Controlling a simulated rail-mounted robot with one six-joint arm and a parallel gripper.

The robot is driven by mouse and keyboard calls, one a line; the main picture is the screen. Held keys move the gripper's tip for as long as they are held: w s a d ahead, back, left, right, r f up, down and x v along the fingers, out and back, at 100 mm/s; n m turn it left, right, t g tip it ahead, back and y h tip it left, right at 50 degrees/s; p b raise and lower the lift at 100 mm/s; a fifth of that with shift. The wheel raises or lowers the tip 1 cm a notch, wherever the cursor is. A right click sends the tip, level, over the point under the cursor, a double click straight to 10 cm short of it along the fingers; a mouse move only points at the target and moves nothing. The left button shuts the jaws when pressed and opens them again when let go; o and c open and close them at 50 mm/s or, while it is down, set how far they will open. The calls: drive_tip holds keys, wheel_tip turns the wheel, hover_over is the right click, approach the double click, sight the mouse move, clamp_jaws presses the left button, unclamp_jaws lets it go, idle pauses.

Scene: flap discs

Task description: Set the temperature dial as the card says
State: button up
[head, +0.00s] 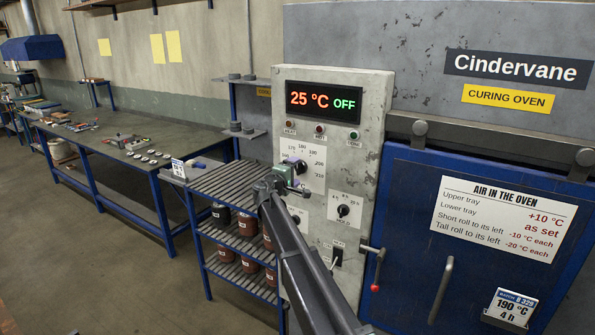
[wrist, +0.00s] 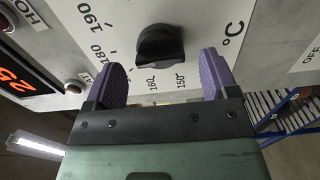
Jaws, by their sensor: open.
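The black temperature dial (head: 301,166) is on the grey control panel, ringed by numbers. In the wrist view the dial (wrist: 160,45) lies between and just beyond the fingertips of my gripper (wrist: 162,62). The gripper is open, with one purple finger on each side and gaps to the knob. I cannot tell which number the dial points at. In the head view my gripper (head: 292,180) partly covers the dial. The batch card (head: 511,307) on the oven door reads 190 °C, 4 h. The display (head: 322,101) reads 25 °C OFF.
A sign (head: 502,218) lists air offsets: upper tray +10 °C, lower as set, short roll to its left -10 °C each, tall -20 °C each. Below are a HOLD dial (head: 343,210), a switch (head: 337,257) and a red-tipped lever (head: 376,270). A rack (head: 240,185) stands left.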

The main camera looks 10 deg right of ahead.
sight(300, 168)
drive_tip(key=shift+x, duration=1.15)
drive_tip(key=c, duration=0.9)
drive_tip(key=shift+c, duration=0.2)
drive_tip(key=shift+m, duration=3.4)
